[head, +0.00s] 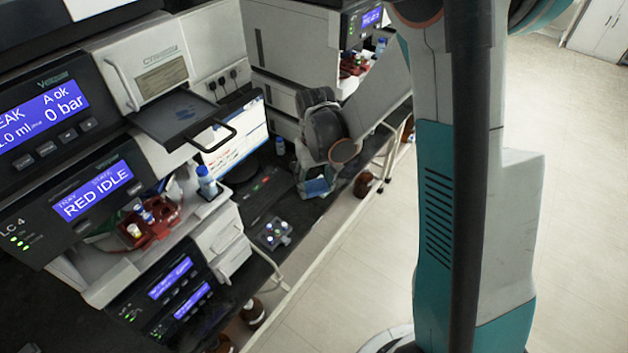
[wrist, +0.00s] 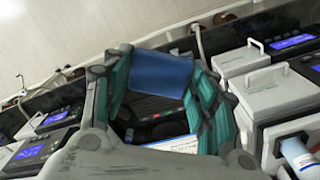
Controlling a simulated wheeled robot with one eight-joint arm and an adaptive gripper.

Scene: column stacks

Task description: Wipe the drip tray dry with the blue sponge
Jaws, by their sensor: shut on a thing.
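The blue sponge (wrist: 160,78) is held between the teal pads of my gripper in the wrist view. My gripper (head: 317,184) is shut on it. In the head view the gripper hangs over the dark bench, to the right of the monitor and lower than the drip tray; the sponge there is small and partly hidden. The drip tray (head: 168,125) is a dark shallow tray with a loop handle, pulled out from the white instrument at upper left. A small bluish patch (head: 186,113) shows on its floor. The gripper and tray are well apart.
A monitor (head: 240,140) and keyboard (head: 246,207) stand between tray and gripper. A blue-capped bottle (head: 206,182) and a red rack (head: 150,228) sit below the tray. A vial rack (head: 272,236) lies near the bench edge. Open floor (head: 340,270) lies right.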

